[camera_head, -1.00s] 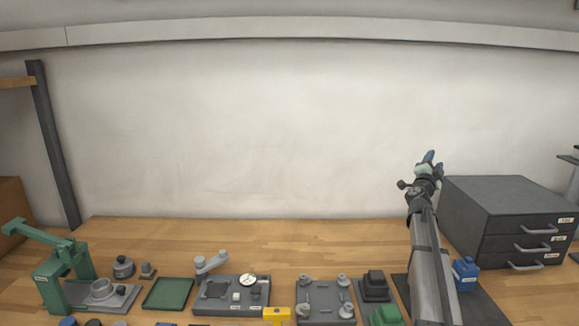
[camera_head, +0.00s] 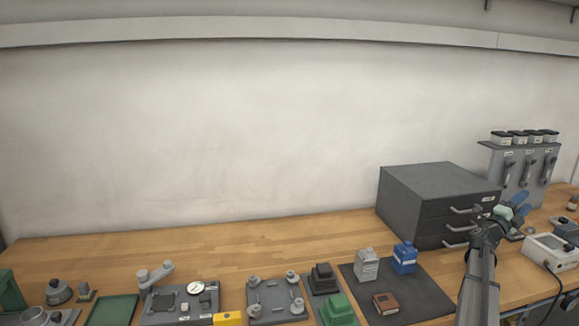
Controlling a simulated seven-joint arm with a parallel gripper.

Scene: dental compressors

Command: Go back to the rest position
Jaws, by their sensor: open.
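My gripper (camera_head: 517,208) shows at the right in the head view, at the end of my raised arm. Its blue-tipped fingers are apart and I see nothing held between them. It is in front of the right end of the grey drawer cabinet (camera_head: 408,197), above the bench. My arm hides part of the bench behind it.
Grey fixtures, a green tray (camera_head: 113,311) and a yellow block (camera_head: 227,319) line the front. A white device (camera_head: 550,252) stands right. The bench's back strip is clear.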

